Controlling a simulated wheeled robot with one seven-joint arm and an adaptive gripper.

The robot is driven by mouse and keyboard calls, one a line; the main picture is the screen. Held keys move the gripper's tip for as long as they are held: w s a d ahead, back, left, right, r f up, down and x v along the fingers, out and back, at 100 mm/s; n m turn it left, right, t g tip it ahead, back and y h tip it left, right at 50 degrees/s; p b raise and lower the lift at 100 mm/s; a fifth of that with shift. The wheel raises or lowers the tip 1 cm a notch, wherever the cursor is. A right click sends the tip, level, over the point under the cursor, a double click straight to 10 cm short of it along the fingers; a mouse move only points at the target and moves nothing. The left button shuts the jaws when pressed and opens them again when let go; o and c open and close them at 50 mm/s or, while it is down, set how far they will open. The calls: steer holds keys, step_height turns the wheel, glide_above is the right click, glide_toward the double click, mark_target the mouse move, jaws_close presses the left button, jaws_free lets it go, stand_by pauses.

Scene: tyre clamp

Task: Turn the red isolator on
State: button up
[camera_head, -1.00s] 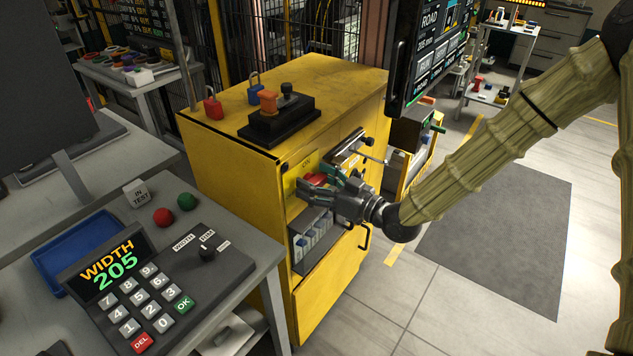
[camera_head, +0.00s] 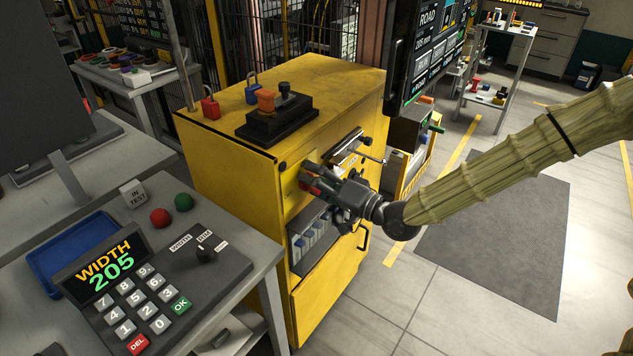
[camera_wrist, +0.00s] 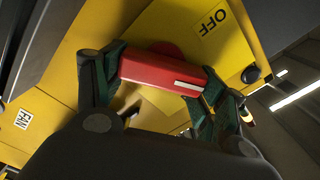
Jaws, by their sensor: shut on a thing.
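The red isolator handle (camera_wrist: 165,70) sits on the front of the yellow cabinet (camera_head: 220,170). In the wrist view it is a red bar with a white stripe, lying across the picture and slightly tilted. My gripper (camera_wrist: 160,85) is shut on it, with one green-padded finger at each end of the bar. A label reading OFF (camera_wrist: 210,17) is on the yellow panel above right of the handle. In the head view my gripper (camera_head: 310,182) is at the cabinet's upper front and hides most of the handle.
An open compartment with several switches (camera_head: 310,240) is below my gripper. A metal lever (camera_head: 370,157) sticks out to the right, near it. Padlocks and a black control box (camera_head: 275,122) stand on the cabinet top. A desk with a keypad (camera_head: 150,295) is at the left front.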

steer(key=m, duration=0.2)
steer(key=m+b, duration=0.1)
steer(key=m, duration=0.3)
steer(key=shift+f, duration=0.4)
stand_by(0.3)
steer(key=o, duration=1)
steer(key=shift+d, duration=0.1)
steer(key=shift+v, duration=6)
